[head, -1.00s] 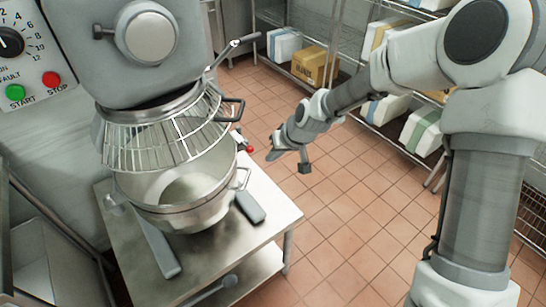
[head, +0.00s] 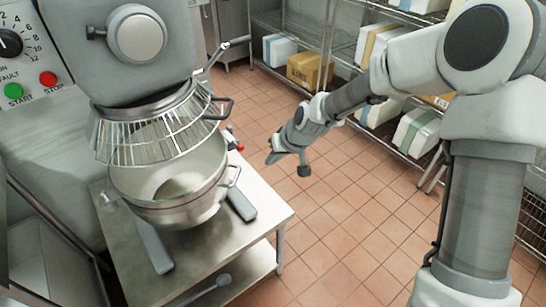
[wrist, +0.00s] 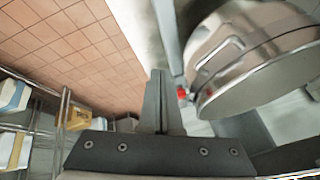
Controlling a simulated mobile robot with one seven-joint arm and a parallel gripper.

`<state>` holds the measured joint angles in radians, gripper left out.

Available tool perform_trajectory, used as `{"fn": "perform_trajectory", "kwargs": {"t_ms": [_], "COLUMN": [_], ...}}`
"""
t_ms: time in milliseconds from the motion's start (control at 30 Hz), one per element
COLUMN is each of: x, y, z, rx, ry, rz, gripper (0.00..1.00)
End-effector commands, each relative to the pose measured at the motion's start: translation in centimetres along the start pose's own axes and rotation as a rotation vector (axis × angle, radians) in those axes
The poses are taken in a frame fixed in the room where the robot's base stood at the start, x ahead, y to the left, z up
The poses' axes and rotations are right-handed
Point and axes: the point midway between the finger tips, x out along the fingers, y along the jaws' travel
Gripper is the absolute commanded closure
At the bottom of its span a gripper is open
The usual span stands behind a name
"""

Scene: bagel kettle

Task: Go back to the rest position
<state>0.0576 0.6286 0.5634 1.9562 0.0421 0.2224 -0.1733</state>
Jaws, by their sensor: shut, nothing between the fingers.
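My gripper (head: 288,164) hangs over the tiled floor in the head view, to the right of the mixer and its table, apart from both. In the wrist view its dark fingers (wrist: 159,105) are together, with nothing between them. My arm reaches in from the right and is bent. The steel mixing bowl (head: 176,217) stands under the wire guard (head: 165,138) of the mixer (head: 125,60). The bowl also shows large at the upper right of the wrist view (wrist: 255,70).
The mixer stands on a steel table (head: 205,265). A wire shelf rack (head: 330,45) with a cardboard box (head: 309,70) and several white packages stands at the back right. A red knob (head: 239,148) sticks out beside the bowl. The floor (head: 330,240) between table and rack is clear.

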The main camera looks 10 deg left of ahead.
Motion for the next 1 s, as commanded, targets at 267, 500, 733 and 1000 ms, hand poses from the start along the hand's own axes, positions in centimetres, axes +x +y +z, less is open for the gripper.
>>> {"fn": "perform_trajectory", "kwargs": {"t_ms": [267, 500, 733, 1000], "x": [-0.5, -6.8, -15.9, -26.1], "y": [0.1, 1.9, 3.9, 4.8], "z": [0.0, 0.3, 2.2, 5.9], "rx": [-0.003, -0.018, 0.008, 0.090], "ry": [-0.001, -0.012, -0.021, -0.002], "rz": [0.007, 0.115, 0.258, 0.392], "gripper": [1.00, 1.00, 1.00, 1.00]}}
